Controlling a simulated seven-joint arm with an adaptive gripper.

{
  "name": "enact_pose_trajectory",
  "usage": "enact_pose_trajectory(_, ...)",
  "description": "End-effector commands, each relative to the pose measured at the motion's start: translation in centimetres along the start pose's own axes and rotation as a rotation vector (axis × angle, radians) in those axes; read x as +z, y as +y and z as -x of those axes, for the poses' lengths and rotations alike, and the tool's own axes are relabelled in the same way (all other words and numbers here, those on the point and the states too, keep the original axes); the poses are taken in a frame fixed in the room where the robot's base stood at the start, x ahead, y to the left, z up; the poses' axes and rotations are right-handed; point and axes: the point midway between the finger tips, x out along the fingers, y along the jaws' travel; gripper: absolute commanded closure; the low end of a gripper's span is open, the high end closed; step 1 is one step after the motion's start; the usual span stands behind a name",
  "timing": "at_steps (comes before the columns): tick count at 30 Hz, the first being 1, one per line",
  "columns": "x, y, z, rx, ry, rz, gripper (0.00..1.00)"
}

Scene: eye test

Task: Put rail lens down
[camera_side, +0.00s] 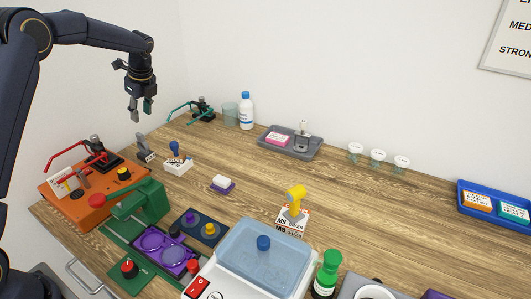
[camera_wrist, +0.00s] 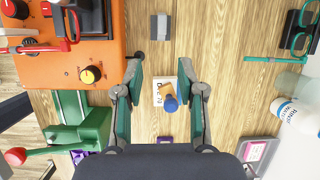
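I cannot tell for certain which thing is the rail lens. A purple panel with two round clear discs (camera_side: 160,247) lies at the front left, by the green press (camera_side: 142,203). A red hinged arm (camera_side: 68,150) stands raised on the orange box (camera_side: 85,191); the red arm also shows in the wrist view (camera_wrist: 67,24). A similar teal arm on a black base (camera_side: 203,108) stands at the back; part of it shows in the wrist view (camera_wrist: 270,58). My gripper (camera_side: 140,108) is open and empty, high above the table; its fingers are apart in the wrist view (camera_wrist: 161,64).
A blue-knobbed stamp (camera_wrist: 170,102) on a white pad is below my fingers. A grey block (camera_wrist: 160,27) is nearby. A white bottle (camera_side: 246,111) and grey tray (camera_side: 275,151) stand behind. The right middle table is mostly clear.

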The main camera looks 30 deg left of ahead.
Motion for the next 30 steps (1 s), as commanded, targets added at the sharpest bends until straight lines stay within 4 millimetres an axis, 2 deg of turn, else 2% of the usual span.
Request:
enact_pose_trajectory(2, -1.0, 1.1, 3.4, -0.041, 0.028, 0.109, 0.61)
enact_pose_trajectory(5, -3.2, 4.0, 8.5, -0.098, 0.095, 0.324, 0.61)
enact_pose_trajectory(6, -4.3, 5.6, 10.5, -0.12, 0.132, 0.423, 0.61)
enact_pose_trajectory(9, -7.1, 10.2, 14.7, -0.157, 0.231, 0.67, 0.61)
enact_pose_trajectory(12, -10.0, 15.2, 17.5, -0.168, 0.342, 0.91, 0.61)
enact_pose_trajectory(15, -12.6, 20.3, 18.7, -0.152, 0.451, 1.131, 0.61)
enact_pose_trajectory(18, -14.8, 24.4, 18.7, -0.12, 0.543, 1.312, 0.61)
enact_pose_trajectory(21, -16.3, 27.1, 18.2, -0.087, 0.609, 1.442, 0.61)
enact_pose_trajectory(25, -17.2, 28.9, 17.6, -0.057, 0.652, 1.531, 0.61)
enact_pose_trajectory(30, -17.4, 29.2, 17.5, -0.048, 0.659, 1.553, 0.61)
